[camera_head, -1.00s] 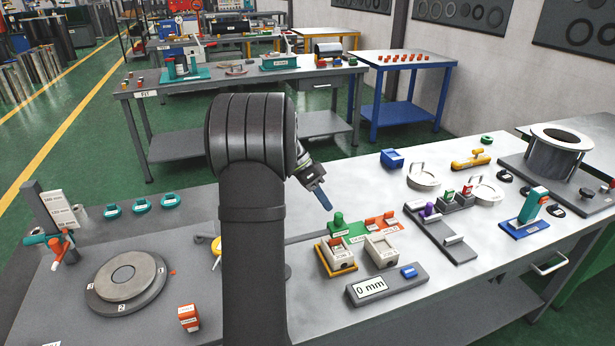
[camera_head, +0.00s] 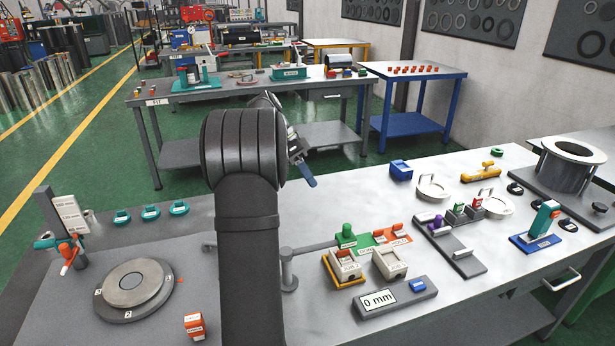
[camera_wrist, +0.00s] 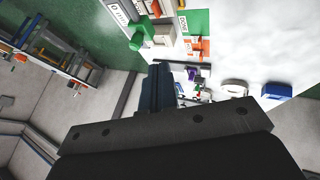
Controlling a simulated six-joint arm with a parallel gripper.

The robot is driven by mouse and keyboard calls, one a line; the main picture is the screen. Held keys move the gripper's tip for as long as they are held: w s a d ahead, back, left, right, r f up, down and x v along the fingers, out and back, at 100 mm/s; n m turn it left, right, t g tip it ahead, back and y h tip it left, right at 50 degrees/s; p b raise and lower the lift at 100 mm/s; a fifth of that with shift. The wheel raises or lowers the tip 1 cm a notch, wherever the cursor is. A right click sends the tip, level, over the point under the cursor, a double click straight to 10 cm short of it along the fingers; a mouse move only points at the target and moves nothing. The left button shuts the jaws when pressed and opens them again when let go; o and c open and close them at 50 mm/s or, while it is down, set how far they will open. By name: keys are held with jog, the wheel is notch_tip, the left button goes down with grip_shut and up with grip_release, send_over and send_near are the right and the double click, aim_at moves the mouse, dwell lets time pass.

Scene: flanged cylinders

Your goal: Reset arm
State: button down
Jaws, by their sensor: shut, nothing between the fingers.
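My gripper (camera_head: 306,174) is raised above the workbench (camera_head: 330,210), behind my dark arm in the head view. Its blue fingers are together and hold nothing. In the wrist view, the closed fingers (camera_wrist: 158,88) stick out past the dark gripper body. The green and orange plates with a green knob (camera_head: 347,231) lie on the bench below, to the right of the gripper in the head view. Part of the bench behind my arm is hidden.
Two small trays (camera_head: 342,267) and a 0 mm display (camera_head: 379,299) sit near the front. A round grey turntable (camera_head: 133,288) is at left. A flanged cylinder (camera_head: 566,167) stands at far right. The bench's back middle is fairly clear.

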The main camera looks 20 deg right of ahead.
jog(key=shift+f, duration=0.1)
jog(key=s+d+f+n, duration=0.1)
jog(key=s+d+f, duration=0.3)
jog(key=s+f, duration=0.2)
jog(key=shift+s+d+f+n+t+h, duration=0.2)
jog(key=shift+d+f+n+t+h, duration=0.15)
jog(key=shift+f, duration=0.6)
